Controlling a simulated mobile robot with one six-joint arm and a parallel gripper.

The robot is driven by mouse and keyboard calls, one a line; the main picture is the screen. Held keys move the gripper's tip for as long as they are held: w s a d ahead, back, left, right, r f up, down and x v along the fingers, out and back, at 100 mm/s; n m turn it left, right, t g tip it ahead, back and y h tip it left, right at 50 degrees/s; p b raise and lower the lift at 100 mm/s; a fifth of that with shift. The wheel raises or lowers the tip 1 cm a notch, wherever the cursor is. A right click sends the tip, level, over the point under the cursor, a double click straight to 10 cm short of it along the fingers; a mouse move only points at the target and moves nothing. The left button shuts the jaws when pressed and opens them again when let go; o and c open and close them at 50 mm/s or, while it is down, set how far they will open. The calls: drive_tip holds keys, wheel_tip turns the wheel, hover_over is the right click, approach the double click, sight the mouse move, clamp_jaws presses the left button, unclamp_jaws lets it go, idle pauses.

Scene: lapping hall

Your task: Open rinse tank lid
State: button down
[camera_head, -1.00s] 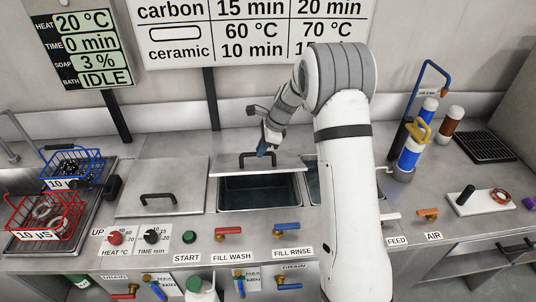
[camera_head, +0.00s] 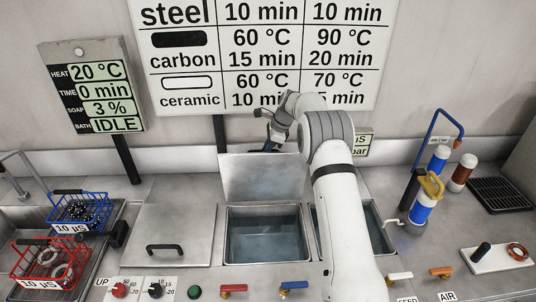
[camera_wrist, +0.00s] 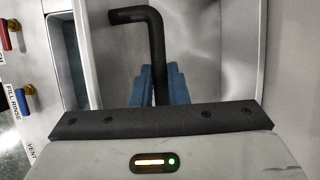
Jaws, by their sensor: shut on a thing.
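The grey metal lid (camera_head: 262,180) of the middle tank (camera_head: 266,235) stands raised, close to upright, at the tank's back edge. Its underside faces the head camera. The tank below is open and shows dark liquid inside. My gripper (camera_head: 270,146) is at the lid's upper edge, partly hidden behind it. In the wrist view my gripper (camera_wrist: 160,80) has its blue fingers shut on the lid's bent black handle (camera_wrist: 154,45). In the head view that handle is hidden by the lid.
The left lid (camera_head: 165,215) is shut flat. Another tank (camera_head: 375,225) lies to the right, partly covered by my arm. Blue (camera_head: 80,210) and red (camera_head: 48,262) baskets stand at left. The wall chart (camera_head: 265,55) is close behind my wrist.

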drive_tip(key=w, duration=0.1)
drive_tip(key=w+f, duration=0.1)
drive_tip(key=w, duration=0.1)
drive_tip(key=shift+w, duration=0.1)
idle(0.6)
drive_tip(key=c, duration=1.8)
unclamp_jaws()
drive_tip(key=shift+w, duration=0.1)
drive_tip(key=shift+o, duration=0.9)
drive_tip(key=shift+w+f, duration=0.2)
drive_tip(key=shift+w, duration=0.05)
drive_tip(key=shift+o, duration=1.1)
drive_tip(key=shift+r, duration=0.15)
drive_tip(key=b+v, duration=0.1)
drive_tip(key=v, duration=0.6)
drive_tip(key=shift+r, duration=0.4)
